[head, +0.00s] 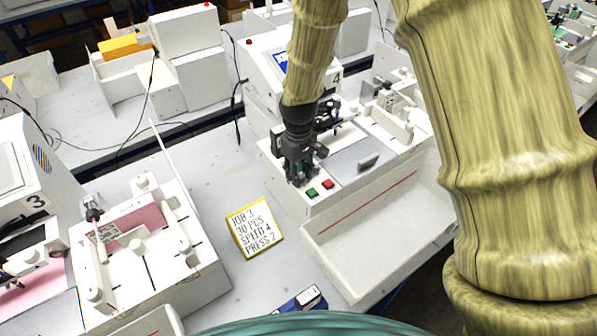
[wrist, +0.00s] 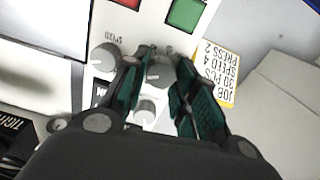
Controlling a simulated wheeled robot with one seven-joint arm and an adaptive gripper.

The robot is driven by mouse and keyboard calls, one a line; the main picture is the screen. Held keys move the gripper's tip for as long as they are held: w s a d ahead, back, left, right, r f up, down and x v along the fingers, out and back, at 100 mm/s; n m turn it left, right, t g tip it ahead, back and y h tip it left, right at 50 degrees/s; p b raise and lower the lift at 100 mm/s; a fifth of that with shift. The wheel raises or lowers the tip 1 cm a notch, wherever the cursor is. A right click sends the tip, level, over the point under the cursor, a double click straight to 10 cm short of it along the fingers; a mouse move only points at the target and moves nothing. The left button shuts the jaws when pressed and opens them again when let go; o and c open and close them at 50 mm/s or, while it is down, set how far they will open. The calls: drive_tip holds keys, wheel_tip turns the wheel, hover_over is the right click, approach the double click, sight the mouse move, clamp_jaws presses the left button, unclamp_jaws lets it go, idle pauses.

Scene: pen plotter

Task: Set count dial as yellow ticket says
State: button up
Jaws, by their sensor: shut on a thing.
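The yellow-edged ticket (head: 254,228) lies flat on the table and reads JOB 3, 30 PCS, SPEED 4, PRESS 2. It also shows in the wrist view (wrist: 226,75), partly cut off by my gripper. My gripper (head: 303,178) points down at the front panel of machine 4. In the wrist view my gripper (wrist: 166,60) is shut on a grey dial (wrist: 159,74). This dial's label and setting cannot be read. A second grey dial (wrist: 103,57), near a SPEED label, is left of the fingers. A third, smaller dial (wrist: 146,110) is below.
A green button (head: 312,193) and a red button (head: 328,184) sit close to my gripper on the panel. An empty white tray (head: 375,228) is in front of machine 4. Machine 3 (head: 38,185) stands at the left. A blue box (head: 299,301) is at the front.

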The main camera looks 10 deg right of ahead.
drive_tip(key=shift+r, duration=0.1)
drive_tip(key=o, duration=1)
wheel_tip(320, 180, up, 12)
idle(0.4)
